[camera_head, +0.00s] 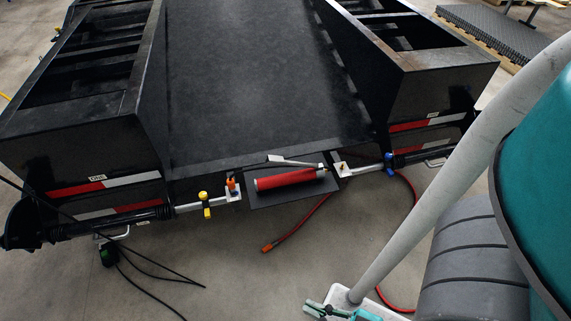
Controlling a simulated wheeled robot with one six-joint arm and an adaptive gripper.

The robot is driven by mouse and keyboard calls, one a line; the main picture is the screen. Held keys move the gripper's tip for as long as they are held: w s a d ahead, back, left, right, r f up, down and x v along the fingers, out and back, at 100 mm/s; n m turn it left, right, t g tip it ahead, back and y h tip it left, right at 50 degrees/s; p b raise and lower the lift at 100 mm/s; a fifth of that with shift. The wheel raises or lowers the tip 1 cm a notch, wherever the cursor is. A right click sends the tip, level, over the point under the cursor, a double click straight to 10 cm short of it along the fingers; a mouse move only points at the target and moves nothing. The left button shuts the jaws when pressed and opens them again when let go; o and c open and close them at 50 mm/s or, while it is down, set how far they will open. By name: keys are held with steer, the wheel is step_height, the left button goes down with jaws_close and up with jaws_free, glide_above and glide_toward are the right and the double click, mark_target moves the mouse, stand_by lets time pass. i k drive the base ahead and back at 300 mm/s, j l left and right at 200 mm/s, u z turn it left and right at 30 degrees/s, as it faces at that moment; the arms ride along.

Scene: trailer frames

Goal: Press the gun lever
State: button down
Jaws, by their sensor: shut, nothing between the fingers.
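A red cylinder-shaped gun (290,179) lies on a dark plate at the near end of the black trailer frame. A thin pale lever (293,161) runs along just above and behind it, with its right end near the gun's right end. My gripper (312,307) shows small at the bottom edge, below and apart from the gun and lever. It is shut and empty. Its fingers are small and partly cut off by the frame's lower edge.
The black trailer frame (245,75) fills the upper middle. A red hose (300,221) and dark cables (155,275) lie on the concrete floor. An orange fitting (232,184) and a yellow one (205,205) stand left of the gun. Open floor lies below the gun.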

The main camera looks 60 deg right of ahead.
mark_target(270, 159)
steer(key=z, duration=1.15)
